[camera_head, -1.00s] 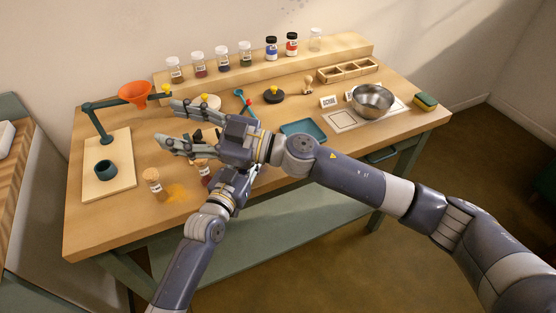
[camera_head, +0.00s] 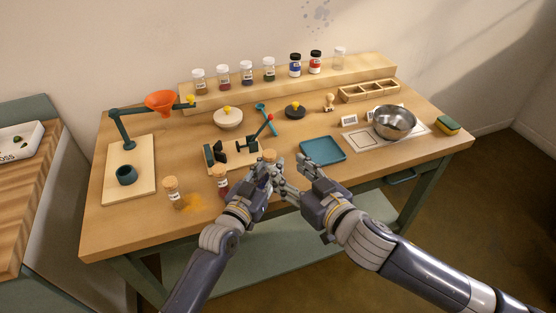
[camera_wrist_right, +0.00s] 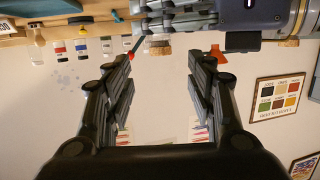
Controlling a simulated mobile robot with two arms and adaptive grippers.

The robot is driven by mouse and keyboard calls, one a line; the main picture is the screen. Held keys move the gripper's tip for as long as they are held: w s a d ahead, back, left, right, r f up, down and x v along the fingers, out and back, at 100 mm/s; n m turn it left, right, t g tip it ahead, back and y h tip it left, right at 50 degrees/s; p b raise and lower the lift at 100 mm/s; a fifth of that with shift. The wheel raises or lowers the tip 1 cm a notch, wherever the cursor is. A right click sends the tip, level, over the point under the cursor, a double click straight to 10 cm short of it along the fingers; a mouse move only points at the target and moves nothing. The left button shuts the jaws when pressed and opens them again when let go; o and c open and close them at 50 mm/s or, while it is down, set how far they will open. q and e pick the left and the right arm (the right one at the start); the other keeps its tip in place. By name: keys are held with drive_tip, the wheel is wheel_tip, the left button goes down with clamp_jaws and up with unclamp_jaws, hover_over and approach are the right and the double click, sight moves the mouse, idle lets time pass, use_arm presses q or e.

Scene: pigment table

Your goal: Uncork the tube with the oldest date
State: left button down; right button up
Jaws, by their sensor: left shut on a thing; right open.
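My left gripper (camera_head: 266,172) is shut on a tube at the table's front edge. The tube's cork (camera_head: 269,156) shows above the fingers; its body is mostly hidden. Two other corked tubes stand to the left: one with brownish contents (camera_head: 172,191) and one with dark red contents (camera_head: 221,181). The date labels are too small to read. My right gripper (camera_head: 294,176) is open and empty, just right of the left gripper. In the right wrist view, its spread fingers (camera_wrist_right: 160,90) have nothing between them, and the left gripper (camera_wrist_right: 180,18) shows at the top.
A dark press-like stand with a red-tipped lever (camera_head: 247,144) is behind the left gripper. A teal tray (camera_head: 322,149) lies behind the right gripper. A metal bowl (camera_head: 394,122) stands at right, and jars line the back shelf.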

sight(269, 153)
drive_tip(key=x, duration=1)
drive_tip(key=shift+a, duration=0.1)
drive_tip(key=shift+c, duration=0.6)
clamp_jaws()
use_arm(q)
drive_tip(key=shift+f, duration=0.15)
use_arm(e)
drive_tip(key=shift+r, duration=0.25)
